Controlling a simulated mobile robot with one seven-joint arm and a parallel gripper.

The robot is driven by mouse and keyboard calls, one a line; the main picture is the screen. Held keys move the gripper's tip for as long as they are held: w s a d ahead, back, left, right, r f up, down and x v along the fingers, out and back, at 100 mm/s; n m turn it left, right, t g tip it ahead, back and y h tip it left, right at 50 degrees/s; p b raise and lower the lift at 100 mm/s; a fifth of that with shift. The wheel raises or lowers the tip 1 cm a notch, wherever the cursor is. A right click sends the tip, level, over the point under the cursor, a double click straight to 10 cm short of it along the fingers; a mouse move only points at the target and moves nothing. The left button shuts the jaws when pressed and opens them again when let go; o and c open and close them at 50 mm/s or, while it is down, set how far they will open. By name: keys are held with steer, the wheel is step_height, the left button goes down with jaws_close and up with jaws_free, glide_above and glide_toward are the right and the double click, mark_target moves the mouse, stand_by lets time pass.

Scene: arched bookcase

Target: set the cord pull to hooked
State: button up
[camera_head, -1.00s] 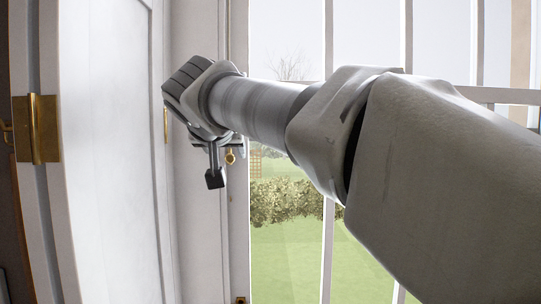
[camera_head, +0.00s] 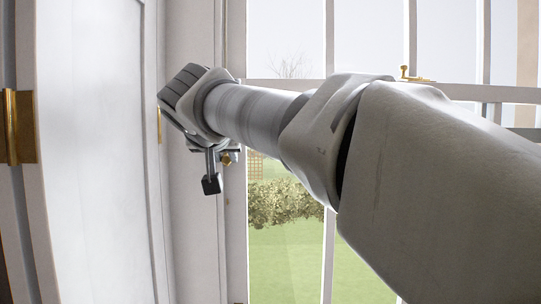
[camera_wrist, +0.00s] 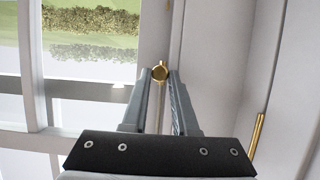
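The cord pull's brass end (camera_wrist: 159,73) shows as a small round piece in the wrist view, between the tips of my gripper (camera_wrist: 157,78). A thin cord-like line runs from it between the fingers. The fingers stand apart on either side of it; a narrow gap seems to remain, and contact is not clear. In the head view the brass piece (camera_head: 227,158) sits just right of my gripper's visible finger (camera_head: 212,184), against the white window frame, partly hidden. I cannot see a hook for the cord.
A tall white window (camera_head: 290,220) with bars fills the right, with a brass latch (camera_head: 404,74) on its crossbar. A white panelled door (camera_head: 95,150) with a brass hinge (camera_head: 19,127) stands close on the left. My arm hides much of the middle.

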jaws_close()
stand_by(0.9)
step_height(320, 180, down, 8)
steer(key=b, duration=0.8)
steer(key=o, duration=0.6)
jaws_free()
steer(key=shift+o, duration=0.6)
steer(key=shift+r, duration=0.2)
steer(key=shift+s+r, duration=0.1)
steer(key=shift+r, duration=0.05)
